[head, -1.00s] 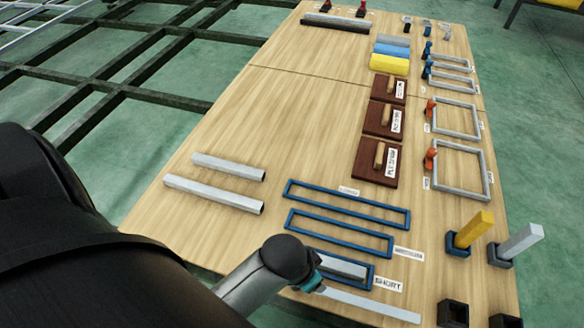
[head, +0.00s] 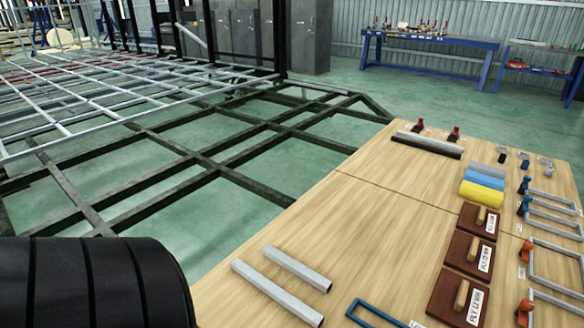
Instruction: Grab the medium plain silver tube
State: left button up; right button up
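Two plain silver tubes lie side by side, apart, on the near left part of the wooden table: a farther tube (head: 297,268) and a nearer tube (head: 278,293). I cannot tell from their size which one is the medium one. Another silver tube (head: 427,143) lies beside a black bar at the table's far end. A blue rectangular frame (head: 362,304) is cut off by the bottom edge. Neither gripper shows; a black part of my arm fills the lower left.
Brown blocks with handles (head: 468,252), yellow and blue rolls (head: 481,195) and grey frames with clamps (head: 553,262) occupy the table's right side. The table's middle (head: 385,215) is clear. A dark chassis frame (head: 190,160) stands left of the table. Blue workbenches (head: 425,45) stand behind.

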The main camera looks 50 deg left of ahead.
aim_at(320, 283)
jog(key=u, duration=1.65)
jog(key=i+j, duration=0.15)
jog(key=j, duration=0.15)
jog(key=i+j, duration=0.15)
jog(key=j, duration=0.2)
jog(key=i+j, duration=0.15)
jog(key=j, duration=0.15)
jog(key=i+j, duration=0.15)
jog(key=j, duration=0.15)
jog(key=j+z, duration=0.15)
jog(key=z, duration=0.3)
jog(key=i+j+z, duration=0.1)
jog(key=z, duration=0.35)
jog(key=j+z, duration=0.2)
jog(key=z, duration=1.45)
